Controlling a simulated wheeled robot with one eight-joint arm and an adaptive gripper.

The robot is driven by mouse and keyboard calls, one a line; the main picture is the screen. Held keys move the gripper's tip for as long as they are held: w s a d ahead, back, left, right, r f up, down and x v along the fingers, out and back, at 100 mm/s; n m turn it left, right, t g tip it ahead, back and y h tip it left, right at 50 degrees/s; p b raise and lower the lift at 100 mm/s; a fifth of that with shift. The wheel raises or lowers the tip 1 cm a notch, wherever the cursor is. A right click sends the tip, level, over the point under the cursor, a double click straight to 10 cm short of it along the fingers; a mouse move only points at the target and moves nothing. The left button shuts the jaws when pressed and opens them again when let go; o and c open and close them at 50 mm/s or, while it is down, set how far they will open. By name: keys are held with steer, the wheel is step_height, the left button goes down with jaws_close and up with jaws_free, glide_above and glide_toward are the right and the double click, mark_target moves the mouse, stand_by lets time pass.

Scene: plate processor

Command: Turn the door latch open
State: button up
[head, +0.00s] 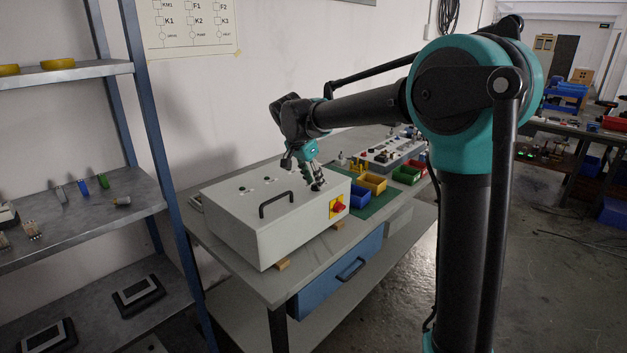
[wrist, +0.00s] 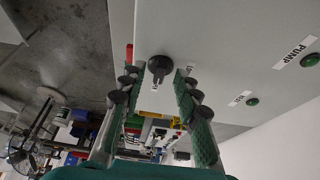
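A grey cabinet (head: 290,225) lies on its back on the bench, with its door facing up. The black door latch (wrist: 159,66) sits near the door's edge in the wrist view, with its narrow grip pointing toward my gripper. My gripper (head: 316,185) points down at the right end of the door in the head view. In the wrist view my gripper (wrist: 158,80) is open, with one finger on each side of the latch and visible gaps. In the head view the fingers largely hide the latch.
A black handle (head: 276,203) stands up from the door. A red rotary switch on a yellow plate (head: 338,206) is on the cabinet's side. Blue, yellow and green bins (head: 372,184) stand close to the right. A shelf rack (head: 80,200) is at left.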

steer(key=v, duration=1.2)
steer(key=s+d+f+n+y, duration=0.1)
steer(key=s+d+f+n, duration=0.1)
steer(key=s+d+f, duration=0.4)
steer(key=s+d+f+n, duration=0.2)
steer(key=s+d+f, duration=0.1)
steer(key=d+f, duration=0.7)
steer(key=s+d+f+n+y, duration=0.1)
steer(key=s+d+f, duration=0.4)
steer(key=d, duration=0.4)
steer(key=s+d+f+n, duration=0.2)
steer(key=s+d+f, duration=0.2)
steer(key=s+f, duration=0.5)
steer(key=shift+d+f+n+t+y, duration=0.3)
steer(key=shift+n+t+y, duration=0.1)
